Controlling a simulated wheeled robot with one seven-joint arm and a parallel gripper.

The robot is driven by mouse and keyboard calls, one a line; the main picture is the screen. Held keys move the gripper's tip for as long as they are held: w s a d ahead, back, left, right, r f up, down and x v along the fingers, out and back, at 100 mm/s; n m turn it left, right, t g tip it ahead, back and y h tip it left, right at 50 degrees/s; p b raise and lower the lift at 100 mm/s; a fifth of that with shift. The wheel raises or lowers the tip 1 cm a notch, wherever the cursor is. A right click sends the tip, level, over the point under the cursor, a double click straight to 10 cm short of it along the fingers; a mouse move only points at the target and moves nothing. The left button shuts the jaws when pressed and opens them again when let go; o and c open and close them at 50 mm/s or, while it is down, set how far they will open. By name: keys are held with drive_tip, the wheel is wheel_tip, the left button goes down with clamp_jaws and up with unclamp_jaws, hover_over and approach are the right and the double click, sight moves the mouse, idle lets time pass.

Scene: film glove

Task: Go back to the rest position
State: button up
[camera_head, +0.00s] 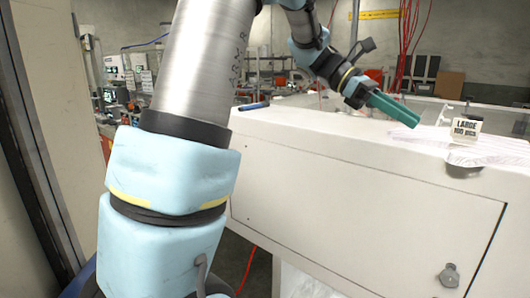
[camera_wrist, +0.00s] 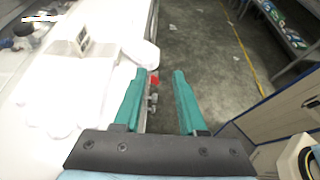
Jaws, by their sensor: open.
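My gripper (camera_head: 393,108) is at the end of my raised arm, above the white machine's top in the head view. Its green fingers also show in the wrist view (camera_wrist: 160,76), spread apart with nothing between them. The wrist view looks past the fingertips to the machine's edge and the grey floor. A white glove-shaped thing (camera_wrist: 52,98) lies flat on the white top, left of the fingers. Its striped, pale form also shows at the right in the head view (camera_head: 495,150).
A small sign reading "LARGE" (camera_head: 466,130) stands on the white machine (camera_head: 340,175). A metal knob (camera_head: 450,275) sticks out of its front panel. A blue pen-like object (camera_head: 254,106) lies at its far left edge. Open floor (camera_wrist: 205,50) with a yellow line lies beyond the machine.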

drive_tip(key=a+f+m+t+y, duration=0.3)
drive_tip(key=a+f, duration=0.4)
drive_tip(key=a, duration=0.4)
drive_tip(key=a+f+m+t+y, duration=0.3)
drive_tip(key=a+f, duration=0.5)
drive_tip(key=a, duration=0.3)
drive_tip(key=a+f+m+t+y, duration=0.3)
drive_tip(key=a+f, duration=0.5)
drive_tip(key=a, duration=0.3)
drive_tip(key=shift+s+a+m+t+y, duration=0.15)
drive_tip(key=shift+a+m+t+y, duration=0.25)
drive_tip(key=shift+m, duration=0.7)
drive_tip(key=shift+d, duration=0.1)
